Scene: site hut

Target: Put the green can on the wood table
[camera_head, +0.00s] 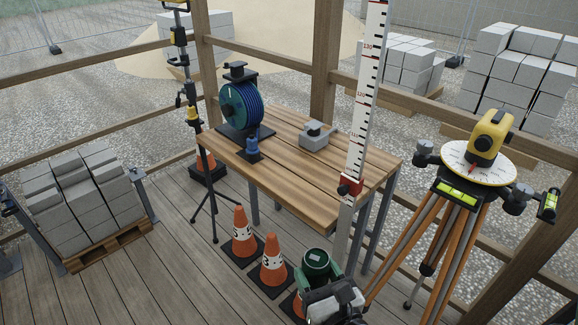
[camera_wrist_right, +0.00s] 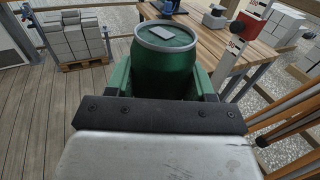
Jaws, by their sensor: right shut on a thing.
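The green can (camera_head: 316,262) is held in my right gripper (camera_head: 318,281), low in front of the wood table (camera_head: 290,178). In the right wrist view the can (camera_wrist_right: 165,62) stands upright between the green fingers of the gripper (camera_wrist_right: 163,82), with a grey rim and a small pale patch on its lid. The can is in front of the table's near edge and apart from the top. The table (camera_wrist_right: 205,40) shows behind the can in the wrist view. My left gripper is not clearly in view.
On the table are a blue hose reel (camera_head: 240,103), a small blue object (camera_head: 253,146) and a grey device (camera_head: 317,135). A levelling staff (camera_head: 362,100) stands at its near right. Orange cones (camera_head: 243,232) are on the floor. A tripod level (camera_head: 487,140) stands right. The front tabletop is clear.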

